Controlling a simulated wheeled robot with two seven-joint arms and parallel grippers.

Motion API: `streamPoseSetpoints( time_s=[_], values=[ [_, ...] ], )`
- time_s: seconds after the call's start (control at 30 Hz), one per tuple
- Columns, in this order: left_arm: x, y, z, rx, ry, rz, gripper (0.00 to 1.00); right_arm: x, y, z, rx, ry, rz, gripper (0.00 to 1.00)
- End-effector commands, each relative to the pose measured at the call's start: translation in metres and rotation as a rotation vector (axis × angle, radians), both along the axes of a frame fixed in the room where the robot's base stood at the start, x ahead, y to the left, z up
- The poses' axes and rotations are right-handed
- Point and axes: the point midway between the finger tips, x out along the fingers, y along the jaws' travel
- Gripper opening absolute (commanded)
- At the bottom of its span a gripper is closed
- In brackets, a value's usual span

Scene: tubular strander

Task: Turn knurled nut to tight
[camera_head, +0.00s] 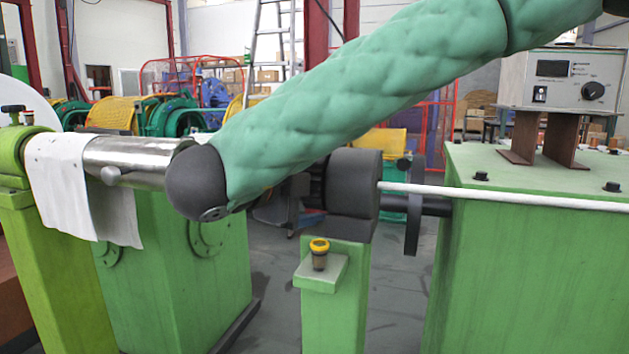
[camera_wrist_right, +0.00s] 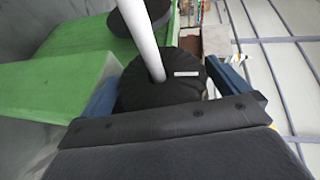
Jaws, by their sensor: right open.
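A black round nut (camera_wrist_right: 165,88) with a ribbed edge and a small white mark on its face shows in the right wrist view. A white rod (camera_wrist_right: 140,35) runs into its middle. My right gripper (camera_wrist_right: 165,92) is open, with one blue finger left of the nut and one right of it. I cannot tell whether either finger touches it. In the head view my green padded right arm crosses the picture and hides most of that gripper. The rod (camera_head: 500,196) enters a dark round head (camera_head: 352,183) there. My left gripper is in neither view.
A green post (camera_head: 335,310) bears a yellow-capped fitting (camera_head: 319,253). A large green housing (camera_head: 530,260) with a control box (camera_head: 565,80) stands at right. A dark disc (camera_head: 413,215) sits beside it. A steel cylinder (camera_head: 135,160) and white cloth (camera_head: 65,180) are at left.

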Motion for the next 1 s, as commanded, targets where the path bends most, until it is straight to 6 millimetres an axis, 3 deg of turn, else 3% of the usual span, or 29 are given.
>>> streamPoseSetpoints(
  time_s=[0.17, 0.6, 1.0],
  values=[
    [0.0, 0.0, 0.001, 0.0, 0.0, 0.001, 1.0, -0.008, 0.008, 0.003, -0.002, -0.001, 0.002, 1.0],
    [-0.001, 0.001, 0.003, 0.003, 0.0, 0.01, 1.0, -0.052, 0.046, 0.013, -0.001, 0.0, 0.001, 1.0],
    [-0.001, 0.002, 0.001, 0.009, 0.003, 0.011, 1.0, -0.058, 0.05, 0.015, -0.001, 0.001, 0.0, 1.0]
  ],
)
